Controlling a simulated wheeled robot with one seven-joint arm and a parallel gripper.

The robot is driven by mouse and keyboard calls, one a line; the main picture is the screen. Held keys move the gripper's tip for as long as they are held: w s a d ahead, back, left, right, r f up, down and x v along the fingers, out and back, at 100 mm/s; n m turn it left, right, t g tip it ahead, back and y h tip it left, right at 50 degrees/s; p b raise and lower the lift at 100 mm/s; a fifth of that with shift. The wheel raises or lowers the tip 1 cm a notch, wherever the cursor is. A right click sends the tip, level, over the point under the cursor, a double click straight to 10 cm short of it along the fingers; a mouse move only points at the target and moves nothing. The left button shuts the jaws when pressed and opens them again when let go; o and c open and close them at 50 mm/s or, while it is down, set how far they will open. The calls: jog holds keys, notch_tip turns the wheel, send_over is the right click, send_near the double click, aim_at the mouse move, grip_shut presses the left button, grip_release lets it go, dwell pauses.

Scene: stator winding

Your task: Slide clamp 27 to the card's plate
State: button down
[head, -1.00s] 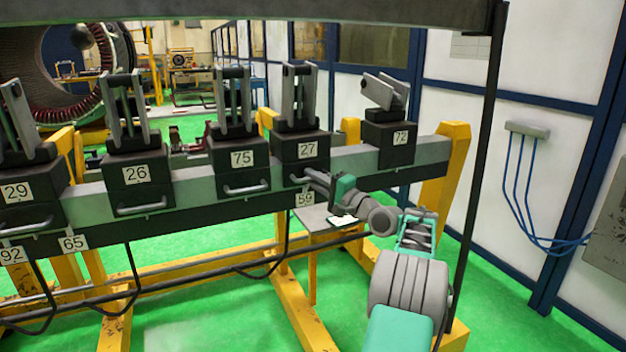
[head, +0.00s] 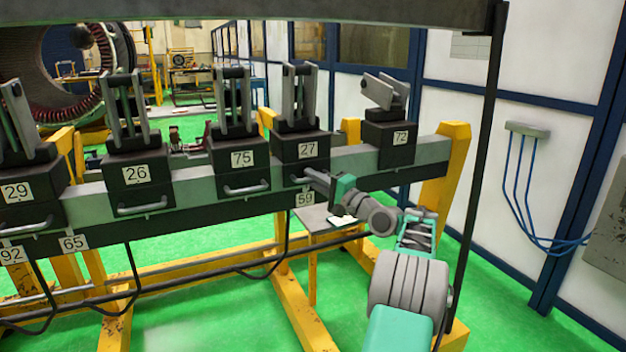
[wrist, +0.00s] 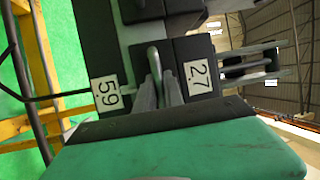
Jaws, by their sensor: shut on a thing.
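Clamp 27 (head: 300,146) is a dark block with upright grey jaws, seated on the long rail between clamp 75 and clamp 72. My gripper (head: 308,176) reaches it from the right and is shut on the handle at its lower front. In the wrist view my gripper's fingers (wrist: 158,88) close around the handle bar (wrist: 153,57), beside the label 27 (wrist: 199,77). Plate 59 (head: 304,198) is on the rail's front just below clamp 27; it also shows in the wrist view (wrist: 107,95). A white card (head: 342,220) lies on a small stand, its writing unreadable.
Clamp 75 (head: 240,160) stands close left of clamp 27, with clamp 26 (head: 136,175) and clamp 29 (head: 18,190) farther left. Clamp 72 (head: 388,140), its jaws tilted, stands right across a bare rail stretch (head: 345,160). Plates 65 (head: 74,243) and 92 (head: 12,254) are at lower left.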

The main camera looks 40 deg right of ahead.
jog(key=shift+a+r+p, duration=0.1)
jog(key=shift+r+p, duration=0.05)
jog(key=shift+p, duration=0.3)
jog(key=shift+w+a+f, duration=0.1)
jog(key=shift+a+f, duration=0.05)
jog(key=shift+f, duration=0.05)
jog(key=c, duration=1.5)
grip_release()
jog(key=shift+o, duration=0.2)
jog(key=s+f, duration=0.1)
jog(key=s, duration=0.6)
jog(key=shift+s+d, duration=0.35)
jog(key=shift+d, duration=0.1)
jog(key=shift+f, duration=0.15)
